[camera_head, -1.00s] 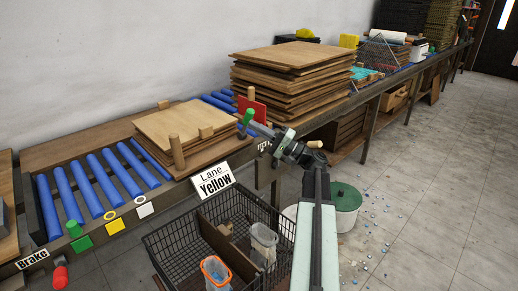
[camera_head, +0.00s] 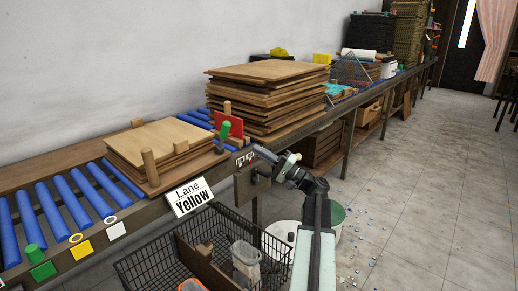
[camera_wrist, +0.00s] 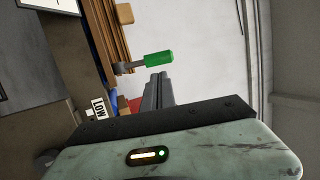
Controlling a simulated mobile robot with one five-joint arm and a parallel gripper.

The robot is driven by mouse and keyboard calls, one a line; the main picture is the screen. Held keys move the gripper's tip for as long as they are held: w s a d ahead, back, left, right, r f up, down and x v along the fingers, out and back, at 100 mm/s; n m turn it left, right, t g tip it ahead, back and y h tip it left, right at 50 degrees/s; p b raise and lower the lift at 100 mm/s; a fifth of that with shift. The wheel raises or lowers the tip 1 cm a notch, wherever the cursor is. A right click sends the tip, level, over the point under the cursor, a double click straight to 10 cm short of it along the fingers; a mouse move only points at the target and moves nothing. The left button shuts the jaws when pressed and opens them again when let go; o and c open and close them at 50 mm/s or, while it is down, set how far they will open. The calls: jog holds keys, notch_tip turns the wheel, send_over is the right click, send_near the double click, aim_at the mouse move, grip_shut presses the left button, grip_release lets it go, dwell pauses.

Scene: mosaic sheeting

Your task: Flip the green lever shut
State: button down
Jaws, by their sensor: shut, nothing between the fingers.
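The green lever (camera_head: 222,133) stands up at the right end of the bench's roller section, beside a red plate (camera_head: 231,124). In the wrist view the green lever (camera_wrist: 157,58) shows its green grip and grey stalk just beyond my fingertips. My gripper (camera_head: 260,151) is shut and empty, in front of the bench and to the right of the lever in the head view. My gripper's fingers (camera_wrist: 160,76) point toward the lever in the wrist view. Whether they touch it is hard to tell, but a gap shows in the head view.
Boards with wooden pegs (camera_head: 165,142) lie left of the lever, and a tall board stack (camera_head: 268,98) stands behind it. A black wire basket (camera_head: 150,262) and white bucket (camera_head: 284,232) stand below.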

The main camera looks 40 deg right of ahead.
aim_at(223, 138)
jog(key=p+x, duration=0.3)
jog(key=x, duration=0.7)
jog(key=shift+w+r, duration=0.1)
jog(key=shift+w, duration=0.05)
jog(key=shift+a+p, duration=0.1)
jog(key=shift+p, duration=0.2)
